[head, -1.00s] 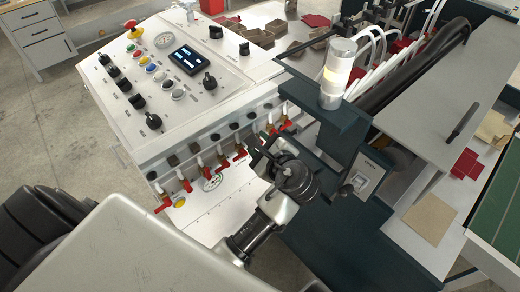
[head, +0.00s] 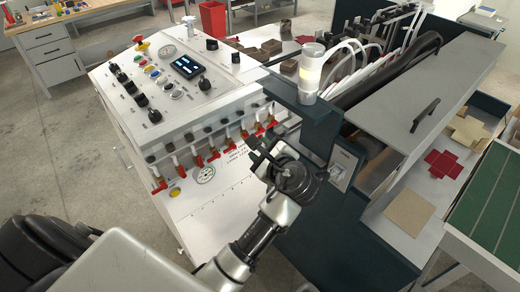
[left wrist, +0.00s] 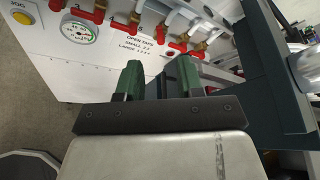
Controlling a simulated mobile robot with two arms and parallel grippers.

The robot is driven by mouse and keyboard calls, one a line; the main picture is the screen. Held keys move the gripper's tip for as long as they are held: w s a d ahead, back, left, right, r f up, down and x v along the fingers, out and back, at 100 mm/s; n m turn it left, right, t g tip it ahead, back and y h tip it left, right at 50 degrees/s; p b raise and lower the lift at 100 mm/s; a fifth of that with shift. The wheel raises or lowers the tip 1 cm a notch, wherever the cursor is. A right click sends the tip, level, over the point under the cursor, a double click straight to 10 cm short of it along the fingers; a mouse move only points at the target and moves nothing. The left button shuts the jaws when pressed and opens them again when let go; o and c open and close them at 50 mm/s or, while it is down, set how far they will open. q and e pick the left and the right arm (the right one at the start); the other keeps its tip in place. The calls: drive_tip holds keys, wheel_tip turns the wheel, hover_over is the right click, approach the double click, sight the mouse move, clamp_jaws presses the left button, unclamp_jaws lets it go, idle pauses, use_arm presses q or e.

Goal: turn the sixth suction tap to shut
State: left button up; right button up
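A row of suction taps with red handles runs along the front of the white box former (head: 235,180). Counting from the left in the head view, the sixth tap (head: 245,133) appears toward the right part of the row; its handle is small and its setting cannot be told. Several red handles (left wrist: 178,46) show along the top of the left wrist view, but which is the sixth is unclear. My left gripper (head: 258,155) is in front of and below the row's right part, apart from the handles. Its green-padded fingers (left wrist: 159,80) are spread with nothing between them. My right gripper is out of view.
A round gauge (head: 205,174) and a yellow button (head: 175,192) sit below the taps. A knobbed control panel (head: 165,75) lies above.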

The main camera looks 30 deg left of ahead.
use_arm(q)
drive_tip(key=w+d+r+t+h, duration=0.1)
drive_tip(key=w+d, duration=0.1)
drive_tip(key=d, duration=0.1)
drive_tip(key=g+y+b, duration=0.1)
drive_tip(key=b, duration=0.1)
approach(246, 137)
drive_tip(key=w+a, duration=0.2)
drive_tip(key=a, duration=0.1)
drive_tip(key=p+x, duration=0.1)
drive_tip(key=x, duration=0.1)
drive_tip(key=p+x, duration=0.1)
drive_tip(key=x, duration=0.1)
drive_tip(key=shift+f, duration=0.35)
drive_tip(key=shift+w+a+f, duration=0.15)
drive_tip(key=shift+a, duration=0.15)
drive_tip(key=shift+w+f, duration=0.1)
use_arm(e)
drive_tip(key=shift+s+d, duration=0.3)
use_arm(q)
clamp_jaws()
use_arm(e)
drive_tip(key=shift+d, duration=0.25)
